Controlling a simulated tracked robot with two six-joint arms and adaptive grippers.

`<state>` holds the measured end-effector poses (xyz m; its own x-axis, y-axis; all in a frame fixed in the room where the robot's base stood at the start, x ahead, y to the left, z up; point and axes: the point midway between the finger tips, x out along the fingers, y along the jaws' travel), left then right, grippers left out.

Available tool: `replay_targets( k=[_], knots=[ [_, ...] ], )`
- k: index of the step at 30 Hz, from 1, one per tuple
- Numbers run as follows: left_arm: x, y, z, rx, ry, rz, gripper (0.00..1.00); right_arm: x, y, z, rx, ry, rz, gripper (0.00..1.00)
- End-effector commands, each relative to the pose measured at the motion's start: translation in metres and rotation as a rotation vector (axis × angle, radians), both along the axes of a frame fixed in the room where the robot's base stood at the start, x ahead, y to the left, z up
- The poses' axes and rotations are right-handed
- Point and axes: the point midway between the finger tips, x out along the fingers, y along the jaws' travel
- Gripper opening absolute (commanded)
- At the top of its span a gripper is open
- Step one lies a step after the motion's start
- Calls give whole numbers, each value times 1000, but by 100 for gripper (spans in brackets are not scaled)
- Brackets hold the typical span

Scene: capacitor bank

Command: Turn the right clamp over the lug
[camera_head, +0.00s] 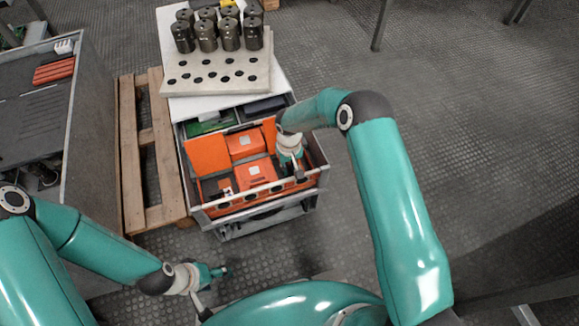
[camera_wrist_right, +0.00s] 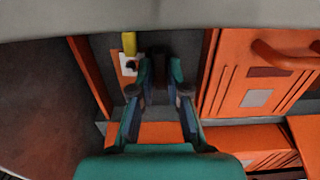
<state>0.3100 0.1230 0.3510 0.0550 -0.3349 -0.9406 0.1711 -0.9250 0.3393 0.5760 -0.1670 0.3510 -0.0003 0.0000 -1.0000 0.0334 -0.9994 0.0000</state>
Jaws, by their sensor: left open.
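The orange capacitor units (camera_head: 255,174) sit in a grey open-topped bin, with a pale bar along its front. My right gripper (camera_head: 298,172) reaches down into the bin's right side. In the right wrist view, the fingertips of my right gripper (camera_wrist_right: 160,78) point into a dark gap between orange panels, around or beside something dark; I cannot tell whether they hold it. Left of them is a small white piece (camera_wrist_right: 127,64) with a dark round spot, and a yellow piece (camera_wrist_right: 129,42) above it. I cannot make out the clamp or lug for certain. My left gripper (camera_head: 218,273) is open and empty, low over the floor.
A white table with a drilled plate (camera_head: 215,77) and several dark cylinders (camera_head: 229,35) stands behind the bin. A wooden pallet (camera_head: 130,150) lies to its left, then a grey workbench (camera_head: 40,110) with red parts.

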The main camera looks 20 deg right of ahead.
Motion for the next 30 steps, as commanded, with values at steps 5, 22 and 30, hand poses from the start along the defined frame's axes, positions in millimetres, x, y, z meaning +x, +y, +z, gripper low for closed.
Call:
replay_targets(
  k=[5,22,30],
  knots=[
    [0,0,0,0,0,0,66,0,0,0,0,0,1,0],
    [0,0,-15,0,0,0,66,0,0,-2,-1,2,-149,0],
    [0,0,-34,0,0,0,66,0,0,-3,-1,0,-375,0]
  ],
)
